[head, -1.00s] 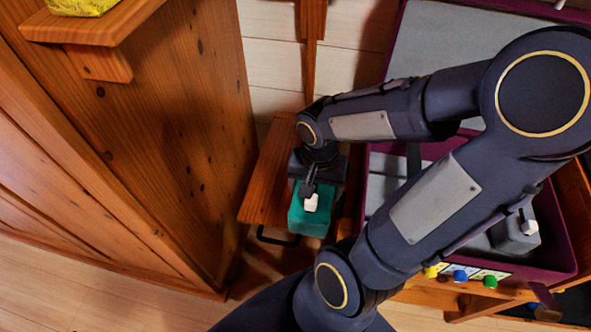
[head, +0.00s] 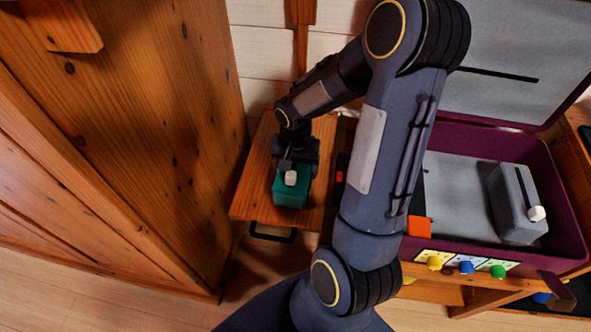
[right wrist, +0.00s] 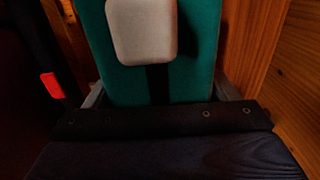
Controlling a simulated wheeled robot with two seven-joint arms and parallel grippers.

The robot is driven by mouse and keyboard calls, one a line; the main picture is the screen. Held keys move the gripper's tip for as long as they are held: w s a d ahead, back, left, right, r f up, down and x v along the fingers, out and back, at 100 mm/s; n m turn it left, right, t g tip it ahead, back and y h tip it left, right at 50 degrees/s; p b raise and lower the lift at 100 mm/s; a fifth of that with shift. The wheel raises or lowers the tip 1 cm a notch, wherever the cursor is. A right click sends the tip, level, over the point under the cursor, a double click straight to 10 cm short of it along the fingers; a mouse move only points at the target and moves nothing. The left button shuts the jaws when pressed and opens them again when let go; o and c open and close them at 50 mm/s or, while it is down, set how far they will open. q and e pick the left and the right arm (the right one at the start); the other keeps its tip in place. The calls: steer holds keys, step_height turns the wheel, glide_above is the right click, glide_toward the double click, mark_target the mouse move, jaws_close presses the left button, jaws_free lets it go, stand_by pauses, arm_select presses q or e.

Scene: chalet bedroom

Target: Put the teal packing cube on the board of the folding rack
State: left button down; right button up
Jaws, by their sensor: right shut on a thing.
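The teal packing cube (head: 291,194) with a pale square tab on top is over the wooden board (head: 252,190) of the folding rack in the head view. I cannot tell whether its underside touches the board. My right gripper (head: 294,166) points down and is shut on the teal cube. In the right wrist view the cube (right wrist: 203,70) fills the space between the fingers of the gripper (right wrist: 160,95), its tab near the top edge. My left gripper is not in view.
A tall wooden cabinet (head: 150,130) rises close on the left. A black handle (head: 272,236) sticks out at the board's front.

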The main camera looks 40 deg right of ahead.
steer(key=shift+f, duration=0.2)
steer(key=o, duration=1.1)
steer(key=shift+c, duration=0.2)
